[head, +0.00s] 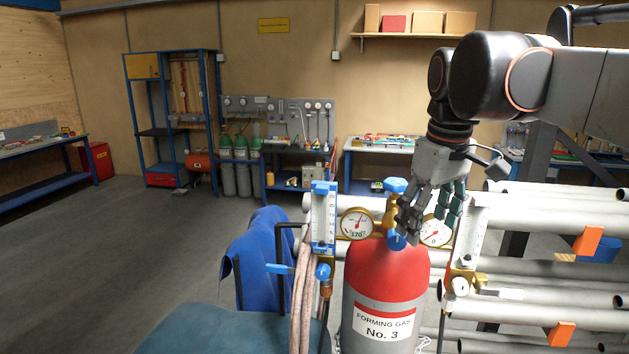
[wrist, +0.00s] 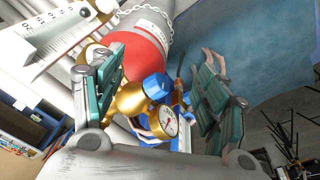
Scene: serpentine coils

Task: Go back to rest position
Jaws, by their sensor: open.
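My gripper (head: 432,208) hangs down from my arm on the right of the head view, over the valve and gauges of a gas cylinder. In the wrist view my gripper (wrist: 160,100) is open, its green-padded fingers apart on either side of the brass regulator (wrist: 130,97). Nothing is clearly held between them. The cylinder (head: 385,285) has a red top and a label reading "Forming Gas No. 3". A blue knob (head: 396,241) is at the front of the regulator, close to the fingertips; I cannot tell whether they touch it.
A flowmeter (head: 323,217) stands left of the gauges and another (head: 468,240) stands right of them. Grey pipes (head: 560,215) lie racked at the right. Hoses (head: 302,295) hang beside a blue cloth (head: 258,258). The floor (head: 130,235) at the left is clear.

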